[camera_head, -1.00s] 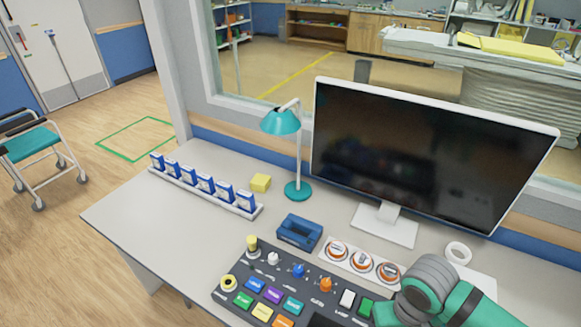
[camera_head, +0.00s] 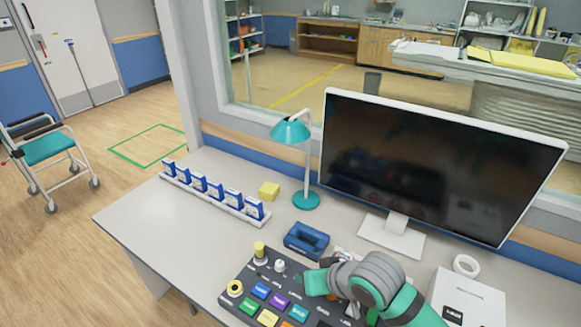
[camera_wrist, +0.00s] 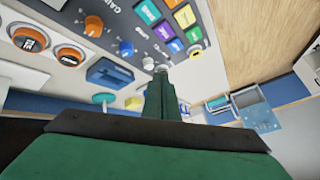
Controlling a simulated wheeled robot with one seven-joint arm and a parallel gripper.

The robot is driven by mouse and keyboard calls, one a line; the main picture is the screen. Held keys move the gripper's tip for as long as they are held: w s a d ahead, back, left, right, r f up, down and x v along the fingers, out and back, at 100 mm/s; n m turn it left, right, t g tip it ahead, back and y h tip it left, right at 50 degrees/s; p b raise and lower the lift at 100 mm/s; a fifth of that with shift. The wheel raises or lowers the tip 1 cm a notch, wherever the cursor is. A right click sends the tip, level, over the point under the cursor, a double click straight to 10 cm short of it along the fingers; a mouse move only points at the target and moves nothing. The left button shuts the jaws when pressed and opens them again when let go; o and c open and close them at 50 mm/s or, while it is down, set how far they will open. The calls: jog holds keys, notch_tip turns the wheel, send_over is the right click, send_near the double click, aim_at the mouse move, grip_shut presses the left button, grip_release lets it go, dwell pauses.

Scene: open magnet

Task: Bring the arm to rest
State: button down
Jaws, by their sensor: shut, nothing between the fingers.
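My gripper (camera_wrist: 162,95) shows in the wrist view as two green fingers pressed together, with nothing between them. Its tips stand out against the edge of the control console (camera_wrist: 150,22); I cannot tell how far above it they are. In the head view my green and grey arm reaches in from the bottom right over the console (camera_head: 246,277). It covers part of the console's right side and most of the round orange buttons, which show in the wrist view (camera_wrist: 30,38). The fingers are not clearly distinguishable in the head view.
A white box (camera_head: 466,295) and ring (camera_head: 466,265) lie right of my arm.

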jog(key=w+a+r+m+t+y, duration=0.2)
jog(key=w+a+r+t+y, duration=0.1)
jog(key=a+r+t, duration=0.45)
jog(key=w+a+r+m+t+y, duration=0.2)
jog(key=w+a+r+t+y, duration=0.15)
jog(key=a+r, duration=0.55)
jog(key=s+d+f+m+t+h, duration=0.1)
jog(key=s+d+f+m+h, duration=0.2)
jog(key=s+f+h, duration=0.5)
jog(key=s+d+f+m+h, duration=0.4)
jog(key=s+f, duration=0.5)
jog(key=f, duration=0.4)
jog(key=s+d+f+n, duration=0.2)
jog(key=s, duration=0.5)
jog(key=s+d+f+n+g, duration=0.1)
jog(key=s+d+f+n, duration=0.1)
jog(key=s, duration=0.5)
jog(key=s+d+f+n+g, duration=0.1)
jog(key=s+f+n, duration=0.1)
jog(key=s+n, duration=0.2)
jog(key=s, duration=0.3)
jog(key=shift+s+d+f, duration=0.15)
jog(key=shift+d+f, duration=0.05)
jog(key=shift+d, duration=0.2)
